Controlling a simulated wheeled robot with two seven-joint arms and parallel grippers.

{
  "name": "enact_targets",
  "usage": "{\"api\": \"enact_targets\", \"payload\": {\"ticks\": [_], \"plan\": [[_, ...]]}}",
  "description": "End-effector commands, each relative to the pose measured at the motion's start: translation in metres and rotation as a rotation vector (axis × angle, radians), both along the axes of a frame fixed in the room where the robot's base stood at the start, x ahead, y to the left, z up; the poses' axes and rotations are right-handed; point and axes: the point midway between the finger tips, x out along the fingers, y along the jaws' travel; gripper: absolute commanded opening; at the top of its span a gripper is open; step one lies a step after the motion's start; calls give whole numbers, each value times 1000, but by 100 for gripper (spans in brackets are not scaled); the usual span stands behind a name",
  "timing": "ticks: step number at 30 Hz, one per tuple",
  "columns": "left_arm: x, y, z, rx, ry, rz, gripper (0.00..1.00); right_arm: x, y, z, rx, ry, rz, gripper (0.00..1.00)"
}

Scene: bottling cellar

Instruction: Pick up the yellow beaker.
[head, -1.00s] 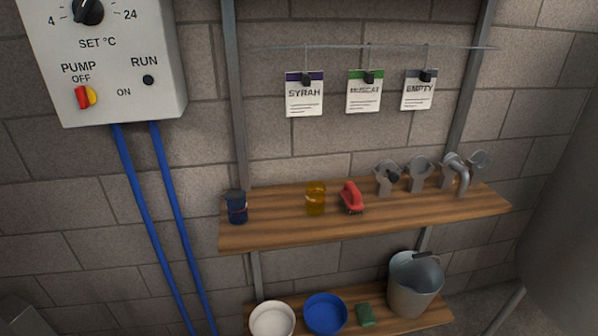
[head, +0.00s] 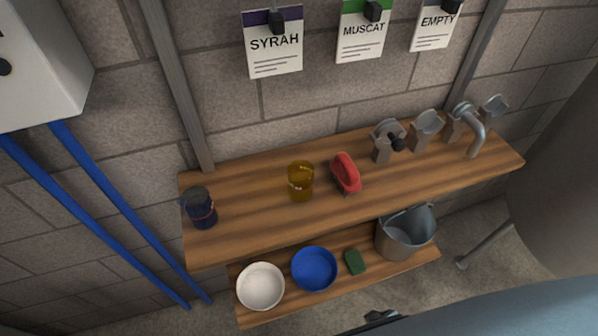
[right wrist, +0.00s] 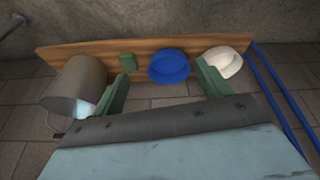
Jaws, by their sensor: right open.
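The yellow beaker (head: 301,181) is amber and see-through. It stands upright on the upper wooden shelf (head: 250,220), between a dark blue jar and a red brush. My right gripper (head: 378,320) just shows at the bottom edge of the head view, low and in front of the shelves, well apart from the beaker. In the right wrist view its two green fingers (right wrist: 163,72) are spread with nothing between them, facing the lower shelf. The beaker does not show in that view. My left gripper is in neither view.
The dark jar (head: 200,208) stands left of the beaker; the red brush (head: 346,173) is close on its right. Metal fittings (head: 386,142) and a tap stand further right. Below are a white bowl (head: 261,286), blue bowl (head: 314,269), green sponge (head: 355,262) and bucket (head: 405,234).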

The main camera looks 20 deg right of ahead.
Motion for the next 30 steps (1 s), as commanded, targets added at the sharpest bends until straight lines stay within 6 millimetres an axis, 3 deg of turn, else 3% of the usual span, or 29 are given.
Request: {"api": "enact_targets", "payload": {"ticks": [1, 6, 12, 15, 19, 23, 30], "plan": [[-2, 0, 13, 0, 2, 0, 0, 22, 2, 36, 8, -48, 5, 76], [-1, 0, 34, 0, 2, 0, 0, 78, 14, 137, 39, -180, 22, 76], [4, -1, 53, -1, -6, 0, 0, 112, 29, 246, 73, -305, 53, 76], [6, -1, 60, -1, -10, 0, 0, 119, 36, 287, 89, -349, 66, 76], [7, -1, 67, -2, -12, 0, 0, 124, 43, 332, 108, -406, 85, 76], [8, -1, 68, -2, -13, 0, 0, 143, 48, 349, 159, -548, 128, 76], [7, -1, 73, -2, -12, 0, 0, 164, 61, 394, 275, -788, 203, 76]]}}
